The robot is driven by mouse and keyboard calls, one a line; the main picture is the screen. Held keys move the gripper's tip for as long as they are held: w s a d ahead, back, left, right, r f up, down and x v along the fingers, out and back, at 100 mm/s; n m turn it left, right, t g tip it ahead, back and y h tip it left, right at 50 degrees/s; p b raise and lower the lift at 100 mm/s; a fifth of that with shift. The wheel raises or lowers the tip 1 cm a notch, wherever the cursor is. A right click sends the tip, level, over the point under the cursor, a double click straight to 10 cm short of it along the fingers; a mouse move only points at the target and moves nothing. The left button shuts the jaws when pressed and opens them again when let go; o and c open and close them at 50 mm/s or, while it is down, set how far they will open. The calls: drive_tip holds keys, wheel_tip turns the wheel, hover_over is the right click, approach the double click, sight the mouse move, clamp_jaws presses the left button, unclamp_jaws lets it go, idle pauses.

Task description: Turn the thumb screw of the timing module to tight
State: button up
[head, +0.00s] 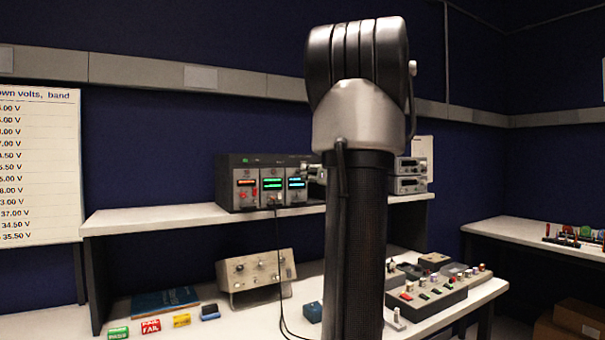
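A black instrument rack (236,161) stands on the raised shelf left of centre in the head view. It holds grey modules with lit displays: a red one (246,183), a green one (273,183) and a cyan one (296,183). I cannot tell which is the timing module, and its thumb screw is too small to make out. A small grey shape (316,173) shows at the rack's right end, against my arm; I cannot tell what it is. My arm stands upright in the middle and hides what is behind it. I cannot make out my gripper.
A dark cable hangs from the rack to the bench. A box with buttons (428,298) and grey instruments (408,185) are at right. Some bench front is clear.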

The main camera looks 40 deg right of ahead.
sight(300, 171)
drive_tip(key=x, duration=0.7)
drive_tip(key=shift+w, duration=0.25)
drive_tip(key=shift+c, duration=0.3)
clamp_jaws()
drive_tip(key=shift+m, duration=0.8)
